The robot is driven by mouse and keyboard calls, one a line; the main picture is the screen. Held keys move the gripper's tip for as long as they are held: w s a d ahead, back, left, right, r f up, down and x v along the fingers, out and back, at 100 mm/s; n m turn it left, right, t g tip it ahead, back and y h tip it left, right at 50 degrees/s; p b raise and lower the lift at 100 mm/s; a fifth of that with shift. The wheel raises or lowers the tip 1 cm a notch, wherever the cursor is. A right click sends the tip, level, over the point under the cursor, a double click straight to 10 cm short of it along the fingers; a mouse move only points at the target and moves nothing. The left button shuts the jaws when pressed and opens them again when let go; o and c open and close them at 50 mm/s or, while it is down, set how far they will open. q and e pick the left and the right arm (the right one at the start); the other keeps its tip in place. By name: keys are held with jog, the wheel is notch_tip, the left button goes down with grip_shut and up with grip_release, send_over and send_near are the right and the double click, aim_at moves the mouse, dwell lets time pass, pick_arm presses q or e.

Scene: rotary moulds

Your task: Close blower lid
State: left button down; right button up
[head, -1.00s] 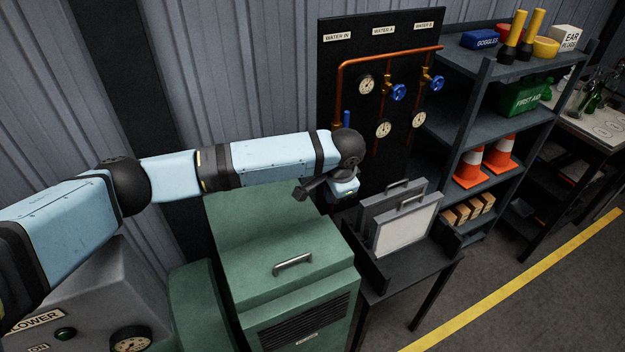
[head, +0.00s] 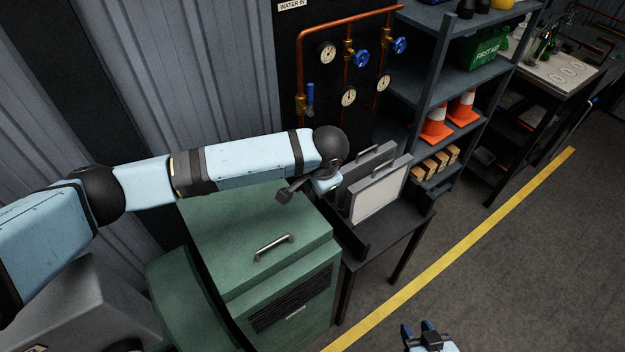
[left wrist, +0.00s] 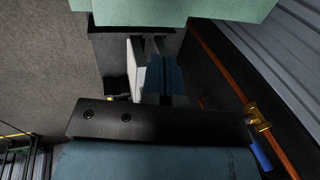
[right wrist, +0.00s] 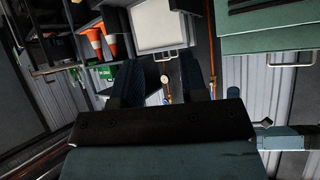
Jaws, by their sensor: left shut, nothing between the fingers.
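The green blower cabinet (head: 297,302) stands at centre in the head view, a vented grille on its front. Its green lid (head: 225,225) lies flat across the top, with a metal handle (head: 272,247); I see no clear gap beneath it. The handle also shows in the right wrist view (right wrist: 290,60). My left arm passes above the lid's back edge. My left gripper is mostly hidden in the head view; in the left wrist view its fingers (left wrist: 164,76) are together and empty. My right gripper (head: 421,328) is open and empty, low in front of the cabinet, apart from it.
A black stand (head: 388,248) with upright panels (head: 381,193) is right of the cabinet. Behind are a pipe board (head: 290,60) and shelves with cones (head: 436,124). Open floor (head: 510,270) with a yellow line (head: 470,237) lies at right.

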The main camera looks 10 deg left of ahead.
pick_arm(q)
jog(key=b+v, duration=0.2)
jog(key=v, duration=1.2)
pick_arm(e)
jog(key=shift+f+n, duration=0.3)
jog(key=shift+f, duration=0.35)
pick_arm(q)
jog(key=shift+d+f, duration=0.1)
jog(key=shift+d, duration=0.15)
